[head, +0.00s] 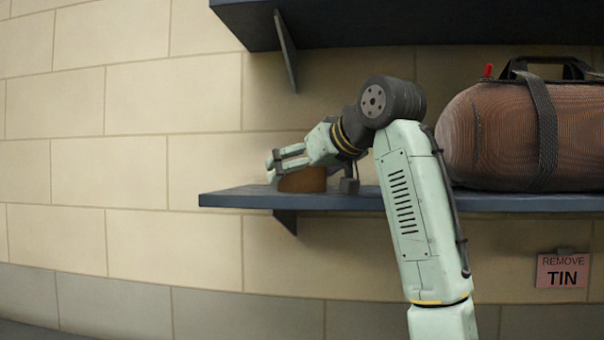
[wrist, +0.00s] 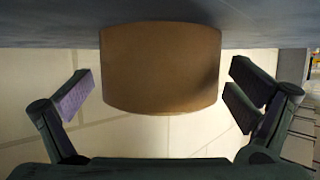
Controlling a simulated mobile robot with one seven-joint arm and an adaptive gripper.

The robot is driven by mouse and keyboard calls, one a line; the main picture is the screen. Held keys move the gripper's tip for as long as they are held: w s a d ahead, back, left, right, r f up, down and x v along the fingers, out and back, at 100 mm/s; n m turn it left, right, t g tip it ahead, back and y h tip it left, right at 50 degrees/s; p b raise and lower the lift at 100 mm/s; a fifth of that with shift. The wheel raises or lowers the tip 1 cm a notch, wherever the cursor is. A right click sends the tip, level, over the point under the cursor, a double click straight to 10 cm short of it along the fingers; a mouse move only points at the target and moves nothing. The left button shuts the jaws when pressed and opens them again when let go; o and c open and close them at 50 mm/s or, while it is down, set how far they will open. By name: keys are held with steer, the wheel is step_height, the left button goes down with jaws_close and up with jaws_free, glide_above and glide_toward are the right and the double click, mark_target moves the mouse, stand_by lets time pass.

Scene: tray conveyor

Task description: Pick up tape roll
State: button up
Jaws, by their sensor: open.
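The tape roll (head: 304,180) is a brown, short cylinder on the left part of the dark wall shelf in the head view. My gripper (head: 274,165) is beside it, and its fingers partly cover the roll. In the wrist view the tape roll (wrist: 160,68) is in the upper middle, seen against the shelf surface. My gripper (wrist: 158,97) is open there, with one finger on the left and the other on the right of the roll. Gaps show between the fingers and the roll. The hole of the roll is not visible.
The roll is on a dark shelf (head: 240,199), with another shelf (head: 400,22) above. A large brown mesh bag (head: 495,140) with black straps fills the shelf to the right. A sign (head: 562,271) reading "REMOVE TIN" hangs below. The shelf's left end is clear.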

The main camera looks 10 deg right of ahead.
steer(key=shift+c, duration=0.2)
steer(key=c, duration=1.3)
